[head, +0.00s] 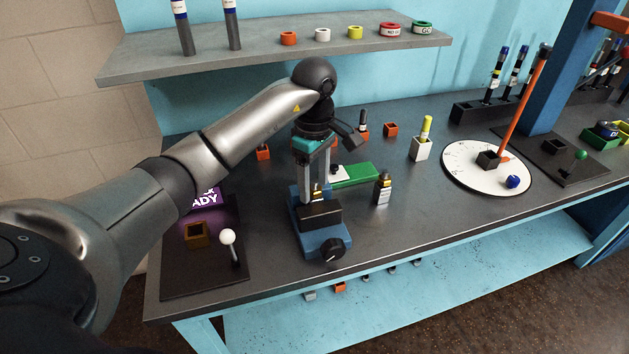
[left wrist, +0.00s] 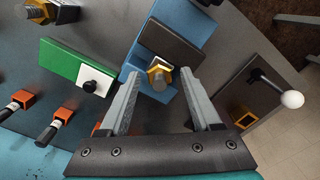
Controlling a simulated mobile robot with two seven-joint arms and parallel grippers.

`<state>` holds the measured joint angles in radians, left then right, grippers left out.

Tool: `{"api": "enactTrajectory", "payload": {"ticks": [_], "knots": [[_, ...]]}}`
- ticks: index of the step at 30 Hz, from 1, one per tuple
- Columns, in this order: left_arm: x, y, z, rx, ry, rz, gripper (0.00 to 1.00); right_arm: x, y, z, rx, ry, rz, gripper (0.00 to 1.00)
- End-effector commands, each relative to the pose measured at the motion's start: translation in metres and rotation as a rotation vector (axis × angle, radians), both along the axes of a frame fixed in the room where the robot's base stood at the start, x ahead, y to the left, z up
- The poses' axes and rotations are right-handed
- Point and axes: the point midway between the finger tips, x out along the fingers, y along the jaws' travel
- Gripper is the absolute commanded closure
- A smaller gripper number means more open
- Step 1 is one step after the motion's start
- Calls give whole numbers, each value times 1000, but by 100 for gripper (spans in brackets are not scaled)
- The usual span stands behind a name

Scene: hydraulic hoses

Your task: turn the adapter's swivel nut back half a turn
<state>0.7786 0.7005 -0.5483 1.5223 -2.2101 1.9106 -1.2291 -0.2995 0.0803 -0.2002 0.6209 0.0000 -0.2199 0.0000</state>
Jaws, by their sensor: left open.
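The adapter (left wrist: 160,77) stands in the blue vise (head: 322,243), with a brass-coloured hex nut and a silver end showing in the left wrist view. In the head view only a small part of the adapter (head: 317,191) shows between my fingers. My left gripper (head: 314,188) points down over the vise from above. Its two grey fingers are open, one on each side of the adapter in the left wrist view (left wrist: 158,73), with a gap visible around the nut. Which part of the adapter is the swivel nut is hard to tell. My right gripper is not in view.
A white-knobbed lever (head: 228,238) stands on a dark plate to the left. A shelf (head: 270,45) with coloured rings hangs behind. The bench front right of the vise is clear.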

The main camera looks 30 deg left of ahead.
Motion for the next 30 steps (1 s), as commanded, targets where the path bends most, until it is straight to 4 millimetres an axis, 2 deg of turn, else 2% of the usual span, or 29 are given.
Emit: {"api": "enactTrajectory", "payload": {"ticks": [5, 21, 30], "knots": [[0, 0, 0, 0, 0, 0, 38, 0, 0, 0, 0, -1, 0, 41], [0, 0, 1, 0, 0, 0, 98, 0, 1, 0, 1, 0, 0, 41], [0, 0, 1, 0, 0, 2, 100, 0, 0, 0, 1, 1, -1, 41]]}}
